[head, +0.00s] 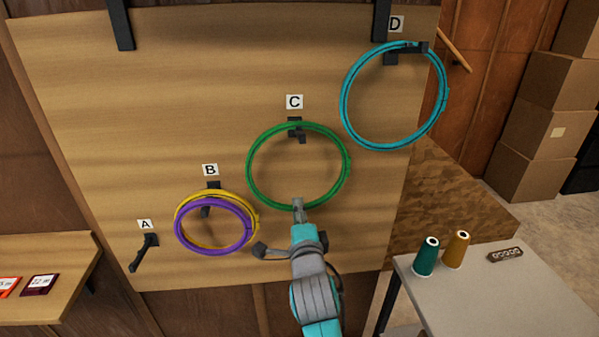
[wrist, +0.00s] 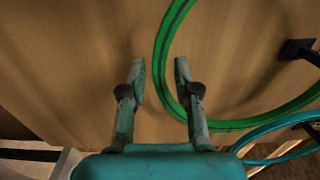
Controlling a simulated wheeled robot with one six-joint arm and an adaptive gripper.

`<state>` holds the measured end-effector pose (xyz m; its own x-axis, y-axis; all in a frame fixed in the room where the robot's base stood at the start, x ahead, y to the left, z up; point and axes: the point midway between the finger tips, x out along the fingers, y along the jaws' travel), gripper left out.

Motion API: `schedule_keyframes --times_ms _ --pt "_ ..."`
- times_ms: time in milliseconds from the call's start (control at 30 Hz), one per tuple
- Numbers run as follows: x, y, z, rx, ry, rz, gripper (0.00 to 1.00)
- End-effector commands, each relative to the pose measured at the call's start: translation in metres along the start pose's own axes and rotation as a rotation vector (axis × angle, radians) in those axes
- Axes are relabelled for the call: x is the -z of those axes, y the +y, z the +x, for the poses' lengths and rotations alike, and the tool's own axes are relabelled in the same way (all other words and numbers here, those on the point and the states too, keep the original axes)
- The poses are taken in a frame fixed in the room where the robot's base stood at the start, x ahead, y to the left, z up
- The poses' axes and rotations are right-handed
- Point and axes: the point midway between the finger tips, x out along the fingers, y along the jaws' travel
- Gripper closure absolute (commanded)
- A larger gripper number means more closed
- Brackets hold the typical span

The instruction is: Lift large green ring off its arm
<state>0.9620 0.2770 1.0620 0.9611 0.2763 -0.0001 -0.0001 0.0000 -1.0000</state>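The large green ring (head: 249,177) hangs on the black arm at C (head: 295,126), against the wooden board. My gripper (head: 298,202) is at the ring's bottom edge in the head view. In the wrist view my gripper (wrist: 160,64) is open, with its two fingers apart. The green ring (wrist: 163,60) shows between the fingertips there and runs behind the right finger. I cannot tell whether the fingers touch it or how deep it lies. A black arm (wrist: 297,50) stands inside the ring's curve at right.
A yellow ring (head: 181,208) and a purple ring (head: 181,232) hang at B (head: 210,186). A teal ring (head: 345,104) hangs at D (head: 407,48), close to the green ring's upper right. Arm A (head: 142,254) is bare. A table (head: 490,303) with thread cones stands at lower right.

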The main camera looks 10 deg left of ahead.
Motion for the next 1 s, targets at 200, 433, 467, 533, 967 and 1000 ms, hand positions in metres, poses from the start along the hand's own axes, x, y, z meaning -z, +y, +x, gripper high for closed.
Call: schedule_keyframes --times_ms 200,433,467,533,967,1000 --pt "0.0 0.0 0.0 0.0 0.0 0.0 0.71" --pt "0.0 0.0 0.0 -0.001 0.0 0.0 1.0" --pt "0.0 0.0 0.0 -0.001 0.0 0.0 1.0" --pt "0.0 0.0 0.0 -0.001 0.0 0.0 1.0" --pt "0.0 -0.015 0.0 0.0 0.0 0.0 1.0" --pt "0.0 -0.016 0.0 0.0 0.0 0.0 1.0"
